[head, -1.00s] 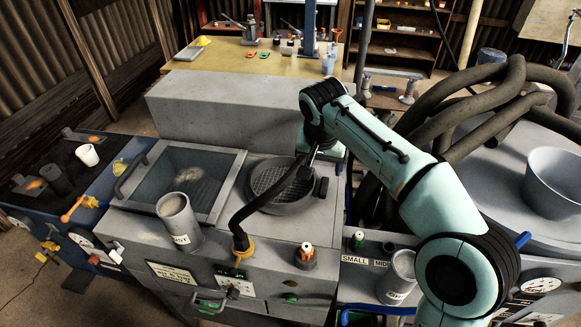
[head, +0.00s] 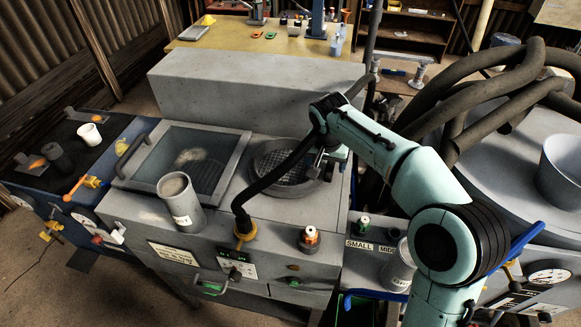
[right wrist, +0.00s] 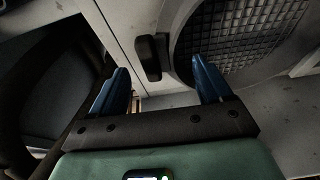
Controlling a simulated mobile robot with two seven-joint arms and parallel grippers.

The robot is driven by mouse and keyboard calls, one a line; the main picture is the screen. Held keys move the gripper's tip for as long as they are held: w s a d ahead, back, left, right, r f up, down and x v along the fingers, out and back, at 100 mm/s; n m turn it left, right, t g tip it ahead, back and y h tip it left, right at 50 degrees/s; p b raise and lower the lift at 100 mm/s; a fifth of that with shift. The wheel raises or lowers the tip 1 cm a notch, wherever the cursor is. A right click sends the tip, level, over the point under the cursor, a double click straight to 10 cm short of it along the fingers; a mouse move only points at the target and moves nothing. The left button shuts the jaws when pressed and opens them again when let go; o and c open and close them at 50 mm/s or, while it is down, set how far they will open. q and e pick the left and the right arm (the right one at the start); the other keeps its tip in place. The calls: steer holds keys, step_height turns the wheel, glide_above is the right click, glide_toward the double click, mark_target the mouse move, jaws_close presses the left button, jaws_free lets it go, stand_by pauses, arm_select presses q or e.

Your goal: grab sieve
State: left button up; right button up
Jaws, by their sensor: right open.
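The sieve (head: 283,172) is a round grey pan with a dark mesh, set in the top of the grey machine. In the right wrist view its mesh (right wrist: 245,38) fills the upper right, and its short dark handle (right wrist: 150,58) sticks out beside the rim. My right gripper (head: 322,163) is at the sieve's right edge. In the right wrist view its blue fingers (right wrist: 163,78) are apart, with the handle showing between and just beyond them; I cannot tell whether they touch it. The gripper partly hides the handle in the head view. My left gripper is not in view.
A black hose (head: 272,180) arches over the sieve's left side. A grey cup (head: 181,205) labelled on its side stands left of it, by a recessed glass-like bin (head: 190,165). A red-and-white capped knob (head: 310,238) is in front. Thick hoses (head: 480,90) crowd the right.

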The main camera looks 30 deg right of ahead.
mark_target(325, 170)
steer(key=x, duration=0.3)
steer(key=shift+f, duration=0.1)
steer(key=c, duration=1.2)
